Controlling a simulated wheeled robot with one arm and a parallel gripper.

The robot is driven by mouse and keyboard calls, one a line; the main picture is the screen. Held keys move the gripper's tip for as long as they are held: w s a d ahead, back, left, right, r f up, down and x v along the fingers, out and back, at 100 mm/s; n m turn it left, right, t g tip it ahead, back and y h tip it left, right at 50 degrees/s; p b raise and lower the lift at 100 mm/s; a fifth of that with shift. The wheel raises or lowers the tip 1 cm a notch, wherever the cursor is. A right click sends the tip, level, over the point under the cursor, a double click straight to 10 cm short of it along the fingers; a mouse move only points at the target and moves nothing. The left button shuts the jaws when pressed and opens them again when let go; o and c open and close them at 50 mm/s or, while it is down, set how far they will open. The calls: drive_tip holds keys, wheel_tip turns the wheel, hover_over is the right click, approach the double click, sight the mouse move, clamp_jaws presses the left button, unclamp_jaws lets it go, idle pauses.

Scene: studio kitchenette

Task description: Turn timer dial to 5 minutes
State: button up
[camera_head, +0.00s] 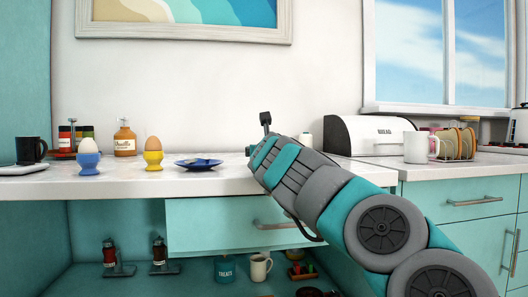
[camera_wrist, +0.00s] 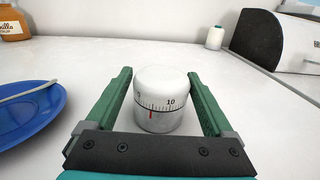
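The timer (camera_wrist: 163,98) is a small white cylinder with a scale of black marks around it. It stands on the white counter between the two green fingers of my gripper (camera_wrist: 163,95) in the wrist view. The number 10 shows right of centre, and a red mark sits below the scale, left of the 10. A further numeral at the left is too faint to read. Gaps show between the timer and both fingers, so my gripper is open around it. In the head view my arm hides the timer, and my gripper (camera_head: 252,150) is mostly hidden too.
A blue plate (camera_wrist: 30,112) lies close left of my gripper; the head view also shows this plate (camera_head: 199,164). A white bread bin (camera_head: 372,135) stands to the right. Egg cups, blue (camera_head: 88,162) and yellow (camera_head: 153,160), stand at the left. A drawer (camera_head: 235,224) below is partly open.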

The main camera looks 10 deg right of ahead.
drive_tip(key=shift+o, duration=0.7)
drive_tip(key=shift+s+a+b, duration=0.2)
drive_tip(key=shift+s+b, duration=0.1)
drive_tip(key=shift+s, duration=1.65)
drive_tip(key=shift+s+a+b, duration=0.2)
drive_tip(key=shift+s+b, duration=0.1)
drive_tip(key=shift+s, duration=1.65)
drive_tip(key=shift+w+d, duration=0.1)
drive_tip(key=shift+d, duration=0.05)
